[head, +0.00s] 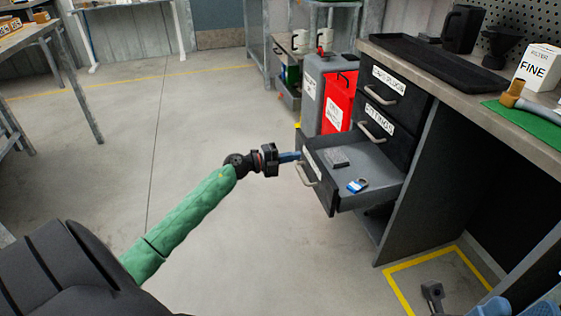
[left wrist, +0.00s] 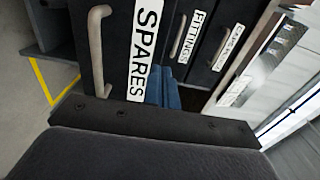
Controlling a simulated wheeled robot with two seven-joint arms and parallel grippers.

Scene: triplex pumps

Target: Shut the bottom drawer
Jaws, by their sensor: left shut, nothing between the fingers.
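The bottom drawer (head: 384,187) is pulled out of the dark cabinet, with a pale metal handle on its front. In the left wrist view its front (left wrist: 117,20) carries a SPARES label. My left gripper (head: 291,157) is shut and empty, its blue fingertips at the upper left of the drawer front. In the left wrist view the fingertips (left wrist: 163,88) show beside the label; I cannot tell whether they touch the front.
Inside the drawer lie a dark grey block (head: 336,159) and a small blue-and-white item (head: 357,186). Two drawers above, the lower labelled FITTINGS (head: 380,119), are shut. Red (head: 338,102) and grey (head: 311,90) canisters stand behind. Floor left of the drawer is clear.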

